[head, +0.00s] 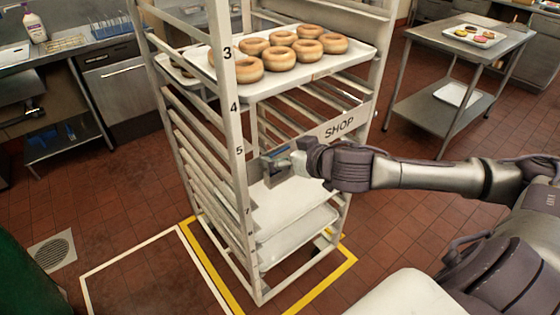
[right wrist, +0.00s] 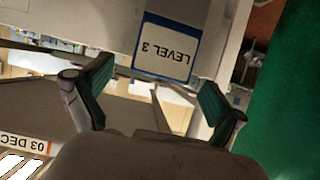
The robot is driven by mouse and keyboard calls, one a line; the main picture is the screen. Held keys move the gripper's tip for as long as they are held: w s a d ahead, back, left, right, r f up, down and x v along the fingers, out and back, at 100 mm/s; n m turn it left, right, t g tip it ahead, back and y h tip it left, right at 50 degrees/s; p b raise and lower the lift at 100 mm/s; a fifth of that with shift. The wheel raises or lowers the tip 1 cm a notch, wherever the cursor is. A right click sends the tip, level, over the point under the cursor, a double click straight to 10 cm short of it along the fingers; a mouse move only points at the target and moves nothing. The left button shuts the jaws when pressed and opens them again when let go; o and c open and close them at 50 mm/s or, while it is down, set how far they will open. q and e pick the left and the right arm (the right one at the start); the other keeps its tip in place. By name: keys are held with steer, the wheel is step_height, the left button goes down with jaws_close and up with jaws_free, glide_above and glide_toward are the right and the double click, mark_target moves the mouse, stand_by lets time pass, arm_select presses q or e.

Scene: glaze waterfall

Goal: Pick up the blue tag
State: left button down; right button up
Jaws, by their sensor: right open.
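The blue tag (right wrist: 166,47) shows in the right wrist view as a white card with a blue border, reading LEVEL 3 upside down. It is on a pale surface beyond my right gripper (right wrist: 155,82). The two green-padded fingers are apart, with the tag's lower edge between them in the picture and nothing held. I cannot make out the tag clearly there. My left gripper is not in view.
The tall rack (head: 232,130) holds a tray (head: 262,92) of several doughnuts above my right gripper. An orange-edged tag (right wrist: 24,144) reads 03 DEC in the right wrist view. A steel table (head: 468,42) stands back right. Tiled floor is clear at left.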

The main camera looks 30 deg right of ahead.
steer(key=shift+x, duration=1)
steer(key=shift+a, duration=0.1)
steer(key=shift+s, duration=0.1)
steer(key=shift+r, duration=0.1)
steer(key=c, duration=1.2)
